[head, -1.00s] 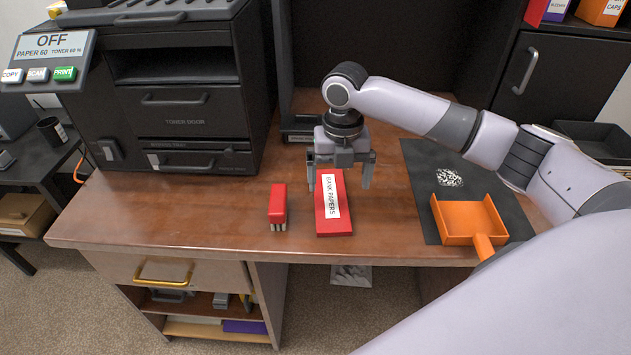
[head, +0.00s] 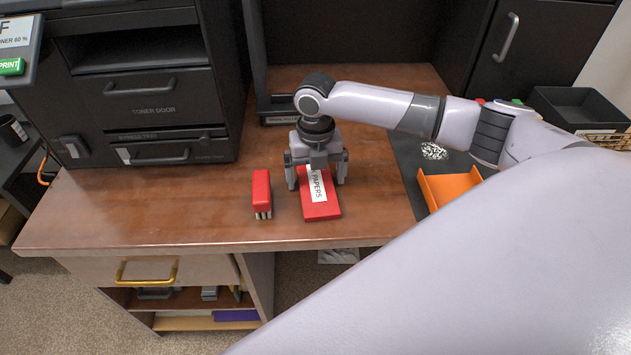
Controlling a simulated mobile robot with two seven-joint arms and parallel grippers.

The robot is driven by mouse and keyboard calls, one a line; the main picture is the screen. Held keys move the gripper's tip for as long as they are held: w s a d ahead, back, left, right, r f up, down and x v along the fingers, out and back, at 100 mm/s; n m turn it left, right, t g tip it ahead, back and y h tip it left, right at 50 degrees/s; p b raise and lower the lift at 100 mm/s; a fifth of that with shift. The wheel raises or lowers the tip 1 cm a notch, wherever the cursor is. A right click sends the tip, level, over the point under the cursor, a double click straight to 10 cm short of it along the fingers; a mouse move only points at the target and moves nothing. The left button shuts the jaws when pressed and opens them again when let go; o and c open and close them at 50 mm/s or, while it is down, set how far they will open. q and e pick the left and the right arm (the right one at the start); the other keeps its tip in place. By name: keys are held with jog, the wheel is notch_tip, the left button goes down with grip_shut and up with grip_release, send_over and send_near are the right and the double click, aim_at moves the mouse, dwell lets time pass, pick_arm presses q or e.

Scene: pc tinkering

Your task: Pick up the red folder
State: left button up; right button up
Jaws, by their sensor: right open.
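The red folder (head: 322,209) lies flat on the brown desk, with a white label reading "PAPERS" along its top. My right gripper (head: 317,182) is over the folder's far part, pointing down. It is open, with one finger on each side of the folder. The gripper hides the folder's far end and part of its label. I cannot tell whether the fingers touch the folder. My left gripper is not in view.
A small red brush-like item (head: 261,192) stands just left of the folder. An orange dustpan (head: 447,187) lies on a dark mat (head: 403,160) at the right. A large black printer (head: 150,100) fills the back left. The desk's front edge (head: 200,247) is close to the folder.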

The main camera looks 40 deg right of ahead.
jog(key=c, duration=1.1)
jog(key=shift+r, duration=0.2)
